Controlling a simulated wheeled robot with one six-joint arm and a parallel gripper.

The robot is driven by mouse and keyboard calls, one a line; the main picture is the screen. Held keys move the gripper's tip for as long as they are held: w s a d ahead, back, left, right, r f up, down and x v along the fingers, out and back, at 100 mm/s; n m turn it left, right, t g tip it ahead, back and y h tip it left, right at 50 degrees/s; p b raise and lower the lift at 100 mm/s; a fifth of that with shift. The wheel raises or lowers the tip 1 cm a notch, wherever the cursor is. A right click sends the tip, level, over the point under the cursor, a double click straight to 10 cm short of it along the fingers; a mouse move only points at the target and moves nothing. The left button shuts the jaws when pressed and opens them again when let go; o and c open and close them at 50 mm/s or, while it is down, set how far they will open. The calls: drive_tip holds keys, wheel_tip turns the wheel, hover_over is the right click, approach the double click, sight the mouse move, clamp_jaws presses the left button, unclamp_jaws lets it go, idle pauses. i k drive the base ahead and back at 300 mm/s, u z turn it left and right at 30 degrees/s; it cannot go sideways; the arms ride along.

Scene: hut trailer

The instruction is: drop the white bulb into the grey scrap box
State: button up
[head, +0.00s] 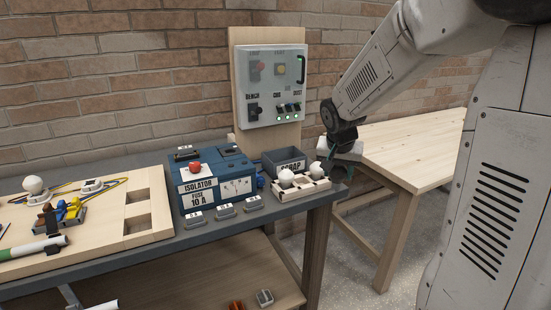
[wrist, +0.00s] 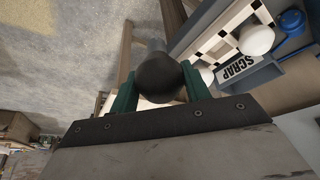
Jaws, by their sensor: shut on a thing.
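My gripper (wrist: 160,82) is shut on a round-ended thing (wrist: 160,76) shaped like a bulb. It looks dark grey in the wrist view, with a paler narrow part behind; I cannot tell if it is white in shadow. In the head view my gripper (head: 344,168) is right of the bulb rack, apart from the scrap box, and what it holds is hidden. The grey scrap box (head: 268,166) stands behind the rack; its label (wrist: 236,68) shows at the right in the wrist view. Two white bulbs (head: 286,178) (head: 316,170) sit in the rack, also in the wrist view (wrist: 256,39).
The blue isolator box (head: 212,182) stands left of the scrap box. A grey switch panel (head: 270,88) on a wooden backboard rises behind. Another white bulb (head: 33,185) sits on the wiring board (head: 110,225). A bare wooden table (head: 415,148) lies to the right.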

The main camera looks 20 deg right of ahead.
sight(284, 162)
drive_tip(key=i, duration=0.95)
drive_tip(key=z, duration=0.05)
